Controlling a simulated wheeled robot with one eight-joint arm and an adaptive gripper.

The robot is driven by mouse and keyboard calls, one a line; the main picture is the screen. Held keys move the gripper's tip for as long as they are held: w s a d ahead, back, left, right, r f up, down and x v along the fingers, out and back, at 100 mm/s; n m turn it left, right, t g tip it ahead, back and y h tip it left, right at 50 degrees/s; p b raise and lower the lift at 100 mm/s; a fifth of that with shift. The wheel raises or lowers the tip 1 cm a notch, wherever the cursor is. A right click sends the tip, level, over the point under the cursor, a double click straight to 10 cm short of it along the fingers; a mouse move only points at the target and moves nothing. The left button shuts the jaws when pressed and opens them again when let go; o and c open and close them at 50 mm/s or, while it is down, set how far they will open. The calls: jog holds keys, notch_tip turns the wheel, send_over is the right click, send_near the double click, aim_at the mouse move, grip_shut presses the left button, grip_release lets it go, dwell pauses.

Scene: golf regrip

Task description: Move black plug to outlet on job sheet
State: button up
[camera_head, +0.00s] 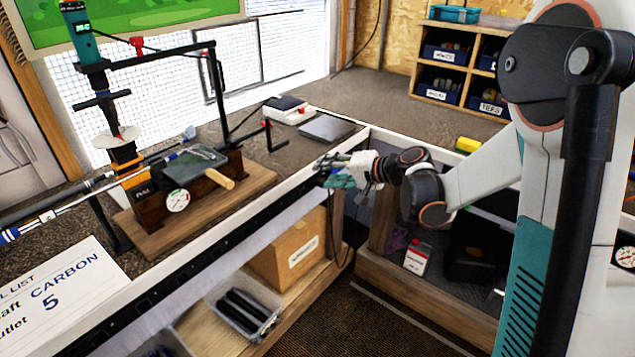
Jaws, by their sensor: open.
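The job sheet (58,297) lies at the lower left and is cut off by the picture edge. Its visible words read "CARBON" and, beside "utlet", the number 5. A dark strip (150,298) with several small marks runs along the bench's front face; I cannot read outlet numbers on it. I cannot make out the black plug for certain. A thin dark cord (331,232) hangs below my gripper. My gripper (325,168) is open, at the bench's front edge near the corner. Whether anything sits between its fingers is too small to tell.
A clamp stand on a wooden base (205,218) holds club shafts on the left bench. A scale (288,110) and a dark flat plate (327,128) lie behind my gripper. A cardboard box (292,248) and a bin of black grips (245,308) sit on the lower shelf.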

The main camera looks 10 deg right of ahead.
jog(key=w+d+f+m+t+y+b, duration=0.1)
jog(key=w+d+f+m+t+y, duration=0.15)
jog(key=w+f, duration=0.3)
jog(key=m+t+b, duration=0.1)
jog(key=t, duration=0.1)
send_near(321, 182)
jog(key=d+f, duration=0.1)
jog(key=shift+w+f+y, duration=0.15)
jog(key=shift+w+y, duration=0.1)
jog(key=shift+w, duration=0.2)
jog(key=shift+x, duration=4.45)
grip_shut()
